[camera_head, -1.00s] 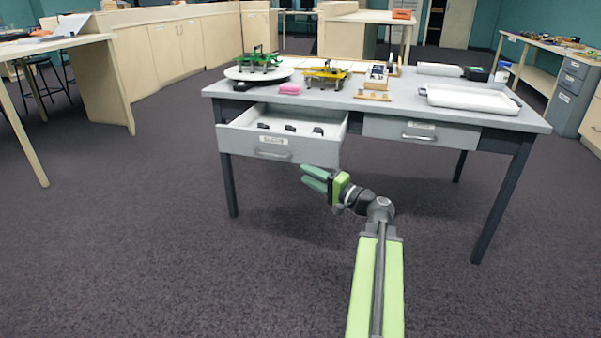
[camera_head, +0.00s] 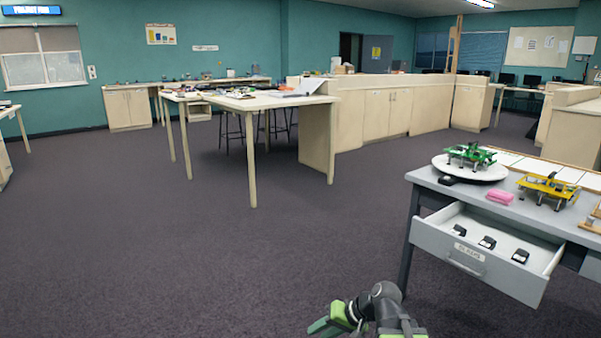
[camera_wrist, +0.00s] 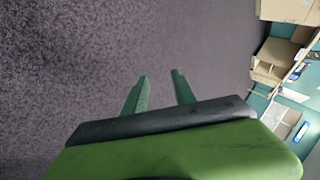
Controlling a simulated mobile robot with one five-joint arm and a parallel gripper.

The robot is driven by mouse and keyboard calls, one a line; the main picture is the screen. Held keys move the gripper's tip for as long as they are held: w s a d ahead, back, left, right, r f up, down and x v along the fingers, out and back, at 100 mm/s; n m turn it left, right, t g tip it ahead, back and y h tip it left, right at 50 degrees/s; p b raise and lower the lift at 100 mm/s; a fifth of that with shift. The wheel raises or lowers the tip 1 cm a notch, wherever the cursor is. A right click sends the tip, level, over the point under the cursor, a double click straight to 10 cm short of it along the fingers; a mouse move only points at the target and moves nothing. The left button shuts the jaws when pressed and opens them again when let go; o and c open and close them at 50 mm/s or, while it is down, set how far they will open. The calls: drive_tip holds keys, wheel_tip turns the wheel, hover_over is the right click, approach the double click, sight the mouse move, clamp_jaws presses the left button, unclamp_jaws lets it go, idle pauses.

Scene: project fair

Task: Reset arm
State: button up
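My gripper (camera_head: 328,324) is low at the bottom of the head view, over the carpet and left of the grey table. In the wrist view its two green fingers (camera_wrist: 162,92) stand apart with only carpet between them, so it is open and empty. The open drawer (camera_head: 468,258) of the grey table is to the right of my gripper, with a clear gap between. Several small black objects lie in the drawer. My arm is folded near my body, and its lower part is out of view.
The grey table (camera_head: 424,180) bears a white turntable (camera_head: 440,161) with a green model (camera_head: 470,154), a pink block (camera_head: 499,196) and a yellow model (camera_head: 547,187). A wooden table (camera_head: 262,101) and cabinets (camera_head: 385,118) stand behind. The carpet at left and centre is clear.

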drive_tip(key=s+d+f+g+h+p, duration=0.25)
drive_tip(key=s+d+h, duration=0.45)
drive_tip(key=d, duration=0.4)
wheel_tip(320, 180, up, 36)
drive_tip(key=p, duration=3.5)
drive_tip(key=shift+w+a+f+g+p, duration=0.15)
drive_tip(key=shift+w+g+p, duration=0.1)
drive_tip(key=shift+g+p, duration=0.1)
